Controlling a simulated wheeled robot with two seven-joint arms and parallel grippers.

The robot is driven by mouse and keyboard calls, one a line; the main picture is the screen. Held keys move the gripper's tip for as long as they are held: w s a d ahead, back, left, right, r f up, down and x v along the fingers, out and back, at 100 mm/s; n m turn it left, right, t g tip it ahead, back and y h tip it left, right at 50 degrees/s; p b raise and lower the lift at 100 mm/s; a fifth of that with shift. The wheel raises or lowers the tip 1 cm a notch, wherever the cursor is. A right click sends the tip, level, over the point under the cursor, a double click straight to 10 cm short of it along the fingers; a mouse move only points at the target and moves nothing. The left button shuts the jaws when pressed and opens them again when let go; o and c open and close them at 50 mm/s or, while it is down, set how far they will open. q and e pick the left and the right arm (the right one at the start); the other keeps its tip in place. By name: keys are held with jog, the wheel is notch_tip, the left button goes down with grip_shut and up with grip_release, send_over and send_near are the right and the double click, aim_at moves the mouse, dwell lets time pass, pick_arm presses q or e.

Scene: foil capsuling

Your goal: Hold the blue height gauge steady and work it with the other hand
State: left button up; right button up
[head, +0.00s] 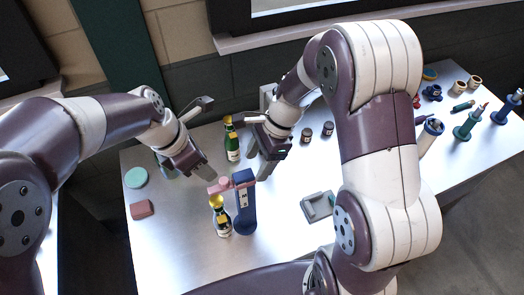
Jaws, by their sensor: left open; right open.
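The blue height gauge (245,212) stands upright near the middle of the table. A pink arm (219,187) sticks out from its upper part to the left. A dark bottle with a yellow top (221,220) stands just left of the gauge, below the pink arm. My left gripper (192,168) is open, up and left of the gauge, apart from it in the picture. My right gripper (257,160) is open above and right of the gauge, with a finger close to its top. I cannot tell whether that finger touches it.
A second yellow-topped bottle (232,145) stands behind, between my grippers. A grey block-like fixture (317,207) lies to the right. A green disc (136,177) and a red block (142,209) lie at the left. Blue stands and small pots (474,81) crowd the right end. The front-left tabletop is clear.

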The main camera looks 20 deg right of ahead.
aim_at(245, 184)
jog(key=x, duration=0.9)
jog(key=shift+w+f, duration=0.1)
jog(key=shift+w, duration=0.2)
jog(key=shift+s+a+f, duration=0.1)
jog(key=shift+a+f, duration=0.1)
jog(key=shift+f, duration=0.25)
grip_shut()
pick_arm(q)
jog(key=shift+w, duration=0.25)
